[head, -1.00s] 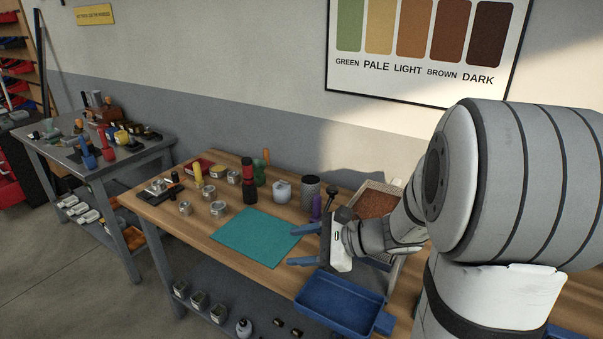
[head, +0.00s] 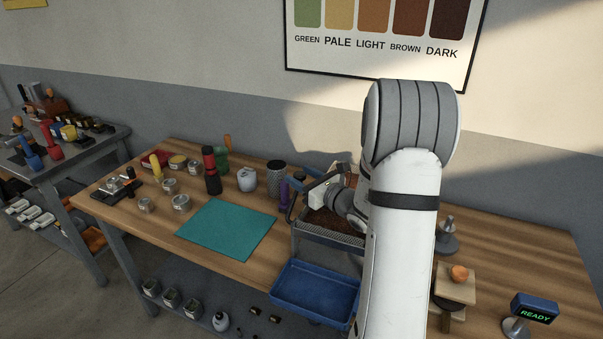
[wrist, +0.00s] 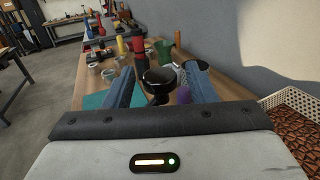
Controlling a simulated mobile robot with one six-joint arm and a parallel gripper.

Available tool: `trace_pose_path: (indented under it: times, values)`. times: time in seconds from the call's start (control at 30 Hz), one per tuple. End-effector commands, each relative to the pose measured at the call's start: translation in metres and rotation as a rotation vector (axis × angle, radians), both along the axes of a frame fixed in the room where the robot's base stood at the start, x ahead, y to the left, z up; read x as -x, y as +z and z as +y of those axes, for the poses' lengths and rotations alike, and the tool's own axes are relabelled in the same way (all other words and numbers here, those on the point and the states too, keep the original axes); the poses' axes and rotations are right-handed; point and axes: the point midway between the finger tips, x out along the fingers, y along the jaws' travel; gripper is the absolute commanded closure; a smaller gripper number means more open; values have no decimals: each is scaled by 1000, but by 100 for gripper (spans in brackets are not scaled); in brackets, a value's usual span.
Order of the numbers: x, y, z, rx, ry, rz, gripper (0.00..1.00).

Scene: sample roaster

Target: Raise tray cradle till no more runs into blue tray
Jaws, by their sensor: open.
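The blue tray (head: 315,293) sits at the table's front edge in the head view and looks empty. Behind it is the tray cradle (head: 328,237), a pale mesh-walled tray of brown beans, partly hidden by my arm. Its rim also shows at the right of the wrist view (wrist: 272,100). My gripper (head: 296,192) is open over the cradle's left side. In the wrist view my gripper (wrist: 160,88) has its blue fingers on either side of a round black knob (wrist: 158,80), apart from it. What the knob joins is hidden.
A teal mat (head: 228,230) lies left. Several tins and bottles stand behind it. A READY display (head: 534,308) stands at the right.

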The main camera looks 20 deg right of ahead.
Motion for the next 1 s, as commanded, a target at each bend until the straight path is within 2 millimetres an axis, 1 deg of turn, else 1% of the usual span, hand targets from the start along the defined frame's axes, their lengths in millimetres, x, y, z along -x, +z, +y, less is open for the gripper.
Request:
trace_pose_path:
  times: [0.03, 0.13, 0.4, 1.0]
  values:
    - [-4, 1, 2, 1, 1, -1, 49]
    - [-9, 0, 4, 1, 2, 0, 49]
    - [-10, 0, 4, 1, 0, 0, 50]
    - [-9, 0, 3, 1, -1, 0, 99]
